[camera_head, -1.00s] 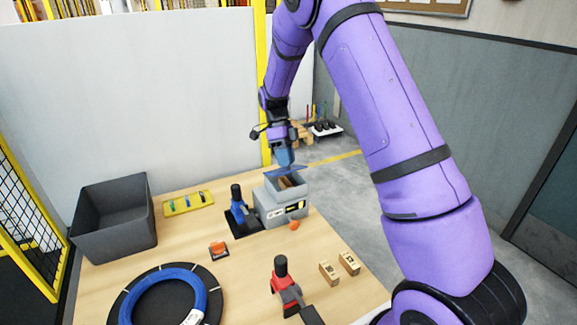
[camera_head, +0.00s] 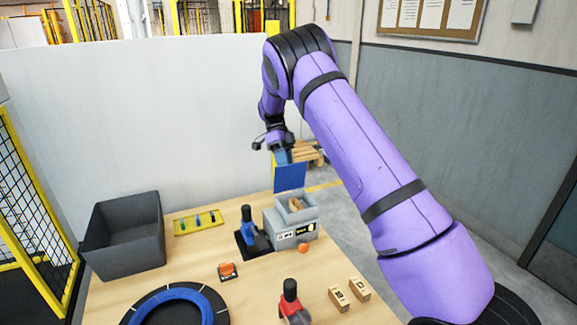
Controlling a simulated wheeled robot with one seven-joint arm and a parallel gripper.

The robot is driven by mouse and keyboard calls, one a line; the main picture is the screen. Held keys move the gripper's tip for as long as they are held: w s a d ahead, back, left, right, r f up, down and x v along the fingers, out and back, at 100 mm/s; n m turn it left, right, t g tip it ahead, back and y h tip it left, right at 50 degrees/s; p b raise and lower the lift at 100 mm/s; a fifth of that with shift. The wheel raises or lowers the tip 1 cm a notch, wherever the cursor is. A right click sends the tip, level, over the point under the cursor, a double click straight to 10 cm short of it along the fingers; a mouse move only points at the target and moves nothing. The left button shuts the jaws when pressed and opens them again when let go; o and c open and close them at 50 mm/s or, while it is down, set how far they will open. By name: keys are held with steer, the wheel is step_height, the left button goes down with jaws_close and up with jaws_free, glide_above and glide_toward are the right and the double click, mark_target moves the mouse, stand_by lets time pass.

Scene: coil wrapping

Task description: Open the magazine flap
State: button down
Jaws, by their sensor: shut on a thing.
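The magazine is a grey box (camera_head: 288,229) at the back right of the table, with labels on its front. Its blue flap (camera_head: 290,177) stands raised, nearly upright, at the back of the box. The top of the box is open, and tan pieces (camera_head: 295,204) show inside. My gripper (camera_head: 283,156) is at the flap's upper edge and shut on it. The fingertips are small and partly hidden by the flap.
A blue tool (camera_head: 249,228) on a black base stands just left of the magazine. An orange knob (camera_head: 303,248) is in front of it. A dark bin (camera_head: 124,233), a yellow tray (camera_head: 198,222), a blue coil (camera_head: 180,312), a red tool (camera_head: 291,301) and wooden blocks (camera_head: 348,293) share the table.

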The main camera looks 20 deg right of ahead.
steer(key=shift+w+d+f, duration=0.25)
steer(key=shift+w+f, duration=0.4)
steer(key=shift+f, duration=0.05)
steer(key=shift+w+d+f+g, duration=0.1)
steer(key=shift+w+f+g, duration=0.2)
steer(key=shift+w+g, duration=0.35)
steer(key=shift+w+f+g, duration=0.25)
steer(key=shift+w+g, duration=0.05)
steer(key=shift+g, duration=0.55)
steer(key=c, duration=0.9)
jaws_free()
steer(key=shift+d, duration=0.15)
steer(key=shift+w+a, duration=0.1)
steer(key=shift+a, duration=0.2)
steer(key=shift+r, duration=0.2)
